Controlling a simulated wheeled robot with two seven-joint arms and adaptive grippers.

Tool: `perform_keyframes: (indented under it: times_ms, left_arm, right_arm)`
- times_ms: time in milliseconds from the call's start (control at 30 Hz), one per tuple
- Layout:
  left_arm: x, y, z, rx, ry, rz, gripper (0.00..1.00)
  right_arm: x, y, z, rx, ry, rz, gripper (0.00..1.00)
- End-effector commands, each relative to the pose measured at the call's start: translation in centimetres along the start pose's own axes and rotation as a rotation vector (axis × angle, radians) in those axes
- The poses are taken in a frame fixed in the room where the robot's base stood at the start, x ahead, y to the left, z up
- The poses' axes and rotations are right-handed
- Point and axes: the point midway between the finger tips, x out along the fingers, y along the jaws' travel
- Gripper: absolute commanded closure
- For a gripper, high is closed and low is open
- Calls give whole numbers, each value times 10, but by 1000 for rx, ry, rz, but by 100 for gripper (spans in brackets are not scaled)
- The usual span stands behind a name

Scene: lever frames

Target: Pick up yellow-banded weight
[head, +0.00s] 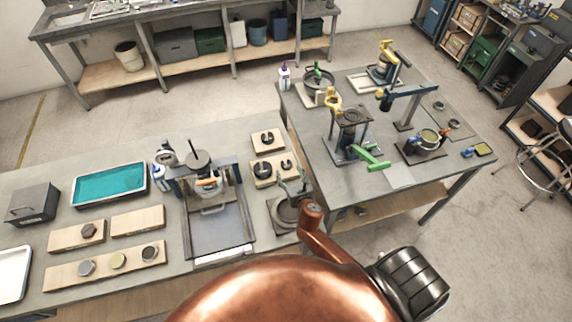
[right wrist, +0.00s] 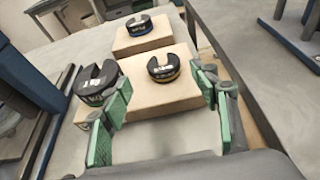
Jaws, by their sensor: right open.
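The yellow-banded weight (right wrist: 163,68) is a small dark slotted disc with a thin yellow band low on its side. It lies on the near wooden block (right wrist: 150,90); in the head view this weight (head: 287,165) is at the block's right. My right gripper (right wrist: 165,95) is open, with green-padded fingers apart and nothing between them. It is on the near side of the weight, which appears between and beyond the fingertips in the wrist view. In the head view the right gripper (head: 292,188) is partly hidden by its own arm. My left gripper is not in view.
A larger dark slotted weight (right wrist: 97,85) sits on the same block, close to the left finger. A blue-banded weight (right wrist: 140,26) lies on a block behind. A press-like frame (head: 205,185) stands left. A second table (head: 400,170) with equipment is at right.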

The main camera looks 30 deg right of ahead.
Motion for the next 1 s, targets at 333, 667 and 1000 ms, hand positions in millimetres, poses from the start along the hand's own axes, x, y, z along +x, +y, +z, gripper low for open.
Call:
perform_keyframes:
  times_ms: [333, 667, 1000]
  left_arm:
    - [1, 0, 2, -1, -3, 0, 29]
    - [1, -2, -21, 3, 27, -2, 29]
    - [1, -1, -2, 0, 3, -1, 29]
  right_arm:
    - [45, -6, 4, 2, 0, -3, 44]
    - [49, -6, 4, 2, 0, -2, 46]
    - [49, -6, 4, 2, 0, -3, 70]
